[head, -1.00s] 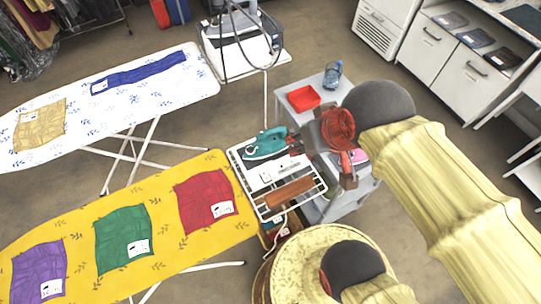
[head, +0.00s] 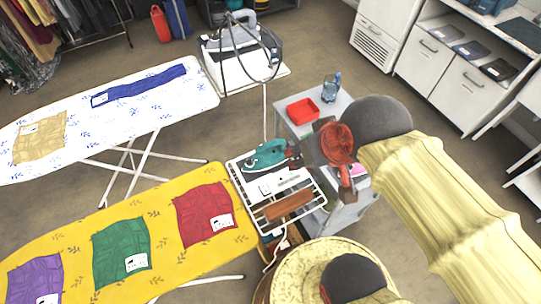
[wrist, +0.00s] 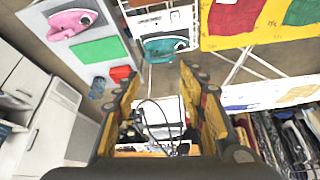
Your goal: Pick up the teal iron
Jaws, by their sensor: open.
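The teal iron (head: 265,155) lies on a white wire rack (head: 238,172) at the end of the yellow ironing board. It also shows in the wrist view (wrist: 165,46), just beyond my fingertips. My gripper (wrist: 160,76) is open, with nothing between its two fingers. In the head view my gripper (head: 298,157) is at the iron's right side, close to it. I cannot tell from these views whether they touch.
A pink iron (wrist: 72,20) lies there too. A brown-handled item (head: 288,205) shares the rack. The yellow board (head: 168,225) holds coloured cloths.

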